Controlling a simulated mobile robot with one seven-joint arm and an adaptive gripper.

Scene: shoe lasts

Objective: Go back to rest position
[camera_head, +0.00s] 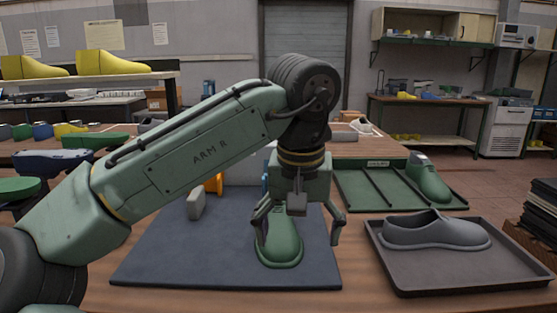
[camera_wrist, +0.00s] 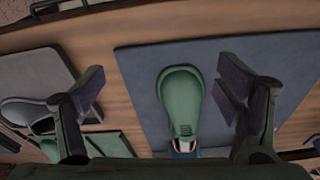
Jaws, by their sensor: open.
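My gripper (camera_head: 299,228) points down over the dark blue mat (camera_head: 190,262) with its jaws open. A green shoe last (camera_head: 281,247) lies on the mat below it, toe toward the front. In the wrist view, the green last (camera_wrist: 180,98) shows between the two spread fingers of my gripper (camera_wrist: 160,88), with gaps on both sides and no grip on it. Its rear end is partly hidden by my gripper in the head view.
A dark tray (camera_head: 470,277) holding a grey shoe last (camera_head: 430,231) stands at the right. Behind it, a green divided rack (camera_head: 367,190) holds another green last (camera_head: 428,182).

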